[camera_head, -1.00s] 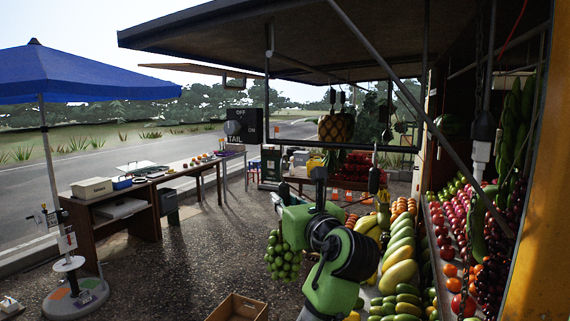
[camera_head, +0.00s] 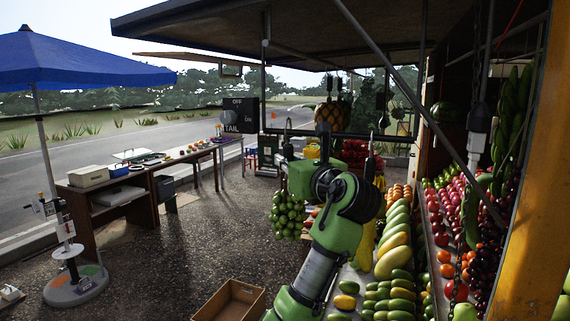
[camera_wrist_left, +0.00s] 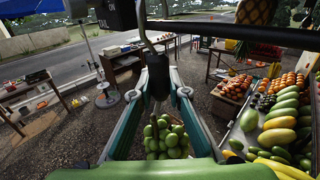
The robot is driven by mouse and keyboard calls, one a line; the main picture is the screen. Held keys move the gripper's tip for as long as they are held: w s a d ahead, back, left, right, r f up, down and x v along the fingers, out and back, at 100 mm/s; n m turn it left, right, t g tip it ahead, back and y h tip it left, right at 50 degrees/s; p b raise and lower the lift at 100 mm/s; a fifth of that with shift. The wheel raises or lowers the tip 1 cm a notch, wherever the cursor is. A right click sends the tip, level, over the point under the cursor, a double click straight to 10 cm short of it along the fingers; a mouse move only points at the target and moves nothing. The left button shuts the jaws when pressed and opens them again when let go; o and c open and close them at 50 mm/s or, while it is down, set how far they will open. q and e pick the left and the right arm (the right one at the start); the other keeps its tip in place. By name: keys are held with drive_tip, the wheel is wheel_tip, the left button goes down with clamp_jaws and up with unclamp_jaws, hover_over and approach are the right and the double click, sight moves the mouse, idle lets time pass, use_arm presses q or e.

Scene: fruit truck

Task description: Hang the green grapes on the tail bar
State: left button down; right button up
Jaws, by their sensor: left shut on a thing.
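The green grapes (camera_head: 288,215) hang below my left gripper (camera_head: 292,172), which is shut on their dark hanger. The hanger's hook (camera_head: 288,137) stands up above the fingers. In the left wrist view, the grapes (camera_wrist_left: 166,138) show beneath the fingers (camera_wrist_left: 157,82), with the dark hanger between them. The tail bar (camera_head: 350,137) is a thin dark horizontal bar under the truck's awning; it also crosses the top of the left wrist view (camera_wrist_left: 235,33). The hook overlaps the bar in the picture near its left end; I cannot tell if they touch. My right gripper is not in view.
A pineapple (camera_head: 332,115) hangs by the bar, with another dark hook (camera_head: 371,155) to its right. A TAIL switch box (camera_head: 240,115) is left of the bar. Fruit crates fill the right side. An empty brown box (camera_head: 232,303) lies on the ground.

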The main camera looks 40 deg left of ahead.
use_arm(q)
drive_tip(key=w+a+f, duration=0.1)
drive_tip(key=w+f, duration=0.1)
drive_tip(key=w, duration=0.4)
drive_tip(key=shift+a+f+b, duration=0.2)
drive_tip(key=shift+b, duration=0.15)
idle(0.5)
